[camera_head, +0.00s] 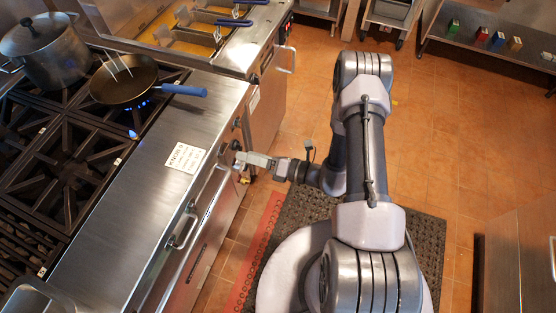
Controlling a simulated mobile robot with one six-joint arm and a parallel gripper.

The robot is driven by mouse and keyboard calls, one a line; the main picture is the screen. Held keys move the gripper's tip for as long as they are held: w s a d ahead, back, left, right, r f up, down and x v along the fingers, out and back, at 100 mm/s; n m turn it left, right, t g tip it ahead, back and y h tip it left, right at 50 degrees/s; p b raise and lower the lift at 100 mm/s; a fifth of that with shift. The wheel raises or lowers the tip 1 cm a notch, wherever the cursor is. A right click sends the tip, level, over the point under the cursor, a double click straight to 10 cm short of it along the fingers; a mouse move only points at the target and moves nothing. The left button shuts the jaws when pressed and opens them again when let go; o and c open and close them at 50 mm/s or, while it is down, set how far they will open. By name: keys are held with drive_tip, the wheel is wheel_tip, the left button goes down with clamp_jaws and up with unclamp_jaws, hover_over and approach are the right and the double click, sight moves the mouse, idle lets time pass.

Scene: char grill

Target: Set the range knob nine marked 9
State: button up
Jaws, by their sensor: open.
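The range (150,190) has a steel front ledge on the left, with small dark knobs along its front face. A white card (185,157) that appears to read KNOB 9 lies on the ledge. A dark knob (236,145) shows just above my gripper, and another knob (237,122) shows higher up. My gripper (241,166) is open at the range front, close to the knobs. It covers part of the front, so I cannot tell which knob is marked 9 or whether the fingers touch one.
A pan (124,82) with a blue handle sits over a lit burner, beside a lidded pot (45,50). A fryer (195,30) stands behind. An oven handle (184,232) sticks out below the knobs. Open tiled floor (450,150) lies to the right.

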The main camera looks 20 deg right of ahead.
drive_tip(key=f+p+v, duration=0.1)
drive_tip(key=v, duration=0.8)
drive_tip(key=shift+s+d+r, duration=0.15)
drive_tip(key=shift+s+r, duration=0.05)
drive_tip(key=shift+r, duration=0.3)
drive_tip(key=s+a+r+n+g+h, duration=0.1)
drive_tip(key=s+a+r+n+g, duration=0.15)
drive_tip(key=r+n+g, duration=0.45)
drive_tip(key=s+a+r+n+g, duration=0.1)
drive_tip(key=a+r+n+g, duration=0.2)
drive_tip(key=r+n, duration=0.65)
drive_tip(key=s+d+r+n+t+h+b, duration=0.1)
drive_tip(key=s+r+n+t+h, duration=0.1)
drive_tip(key=s+r+n+h, duration=0.2)
drive_tip(key=s+d+r+n+t+h+b, duration=0.1)
drive_tip(key=s+r+n+t+h, duration=0.2)
drive_tip(key=r+n+h, duration=0.3)
wheel_tip(320, 180, up, 4)
drive_tip(key=s+n, duration=0.1)
drive_tip(key=n, duration=0.5)
drive_tip(key=shift+s, duration=0.4)
drive_tip(key=shift+r, duration=0.15)
